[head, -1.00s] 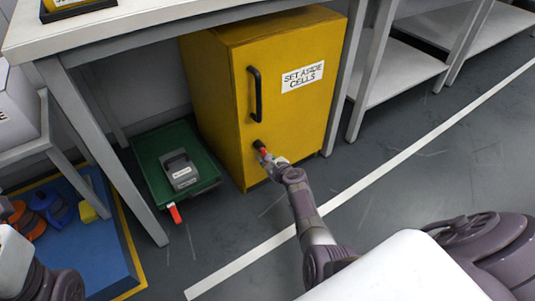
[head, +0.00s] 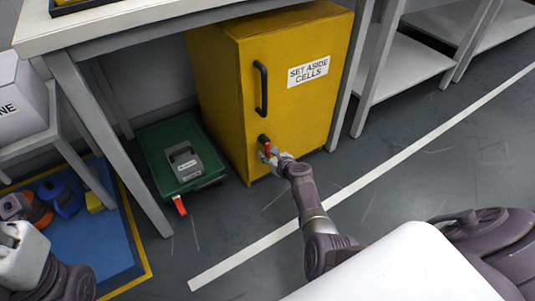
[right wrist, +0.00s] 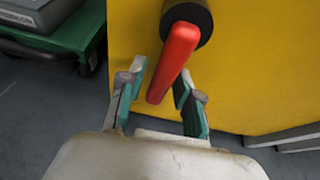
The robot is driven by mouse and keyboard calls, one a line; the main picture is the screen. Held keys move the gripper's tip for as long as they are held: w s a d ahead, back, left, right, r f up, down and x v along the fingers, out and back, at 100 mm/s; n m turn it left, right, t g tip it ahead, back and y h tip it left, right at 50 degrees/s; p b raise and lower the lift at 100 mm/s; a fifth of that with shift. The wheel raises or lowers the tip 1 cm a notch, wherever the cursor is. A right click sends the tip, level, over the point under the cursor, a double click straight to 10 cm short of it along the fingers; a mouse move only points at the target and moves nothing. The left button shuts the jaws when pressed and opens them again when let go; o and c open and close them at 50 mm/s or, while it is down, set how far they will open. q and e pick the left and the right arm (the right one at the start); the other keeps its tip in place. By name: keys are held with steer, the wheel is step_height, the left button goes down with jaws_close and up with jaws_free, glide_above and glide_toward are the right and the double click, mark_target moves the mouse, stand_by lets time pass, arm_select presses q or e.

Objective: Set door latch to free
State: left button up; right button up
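The yellow cabinet (head: 225,80) stands under the bench, its door shut, with a black handle (head: 261,90) and a "SET ASIDE CELLS" label. The latch is a red lever (right wrist: 174,62) on a round black hub (right wrist: 188,14), low on the door; it also shows in the head view (head: 267,149). In the right wrist view the lever slants from the hub down to the left. My right gripper (right wrist: 162,98) is open, with one finger on each side of the lever's end and gaps visible. My left gripper (head: 14,236) is at the lower left; its fingers are unclear.
A green wheeled trolley (head: 153,168) with a grey case (head: 184,165) stands left of the cabinet, a red tag (head: 180,205) at its front. A bench leg (head: 120,160) rises beside it. A blue mat (head: 95,245) with several items lies left. Floor before the cabinet is clear.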

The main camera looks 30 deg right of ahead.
steer(key=shift+o, duration=0.2)
steer(key=v, duration=1.2)
stand_by(0.4)
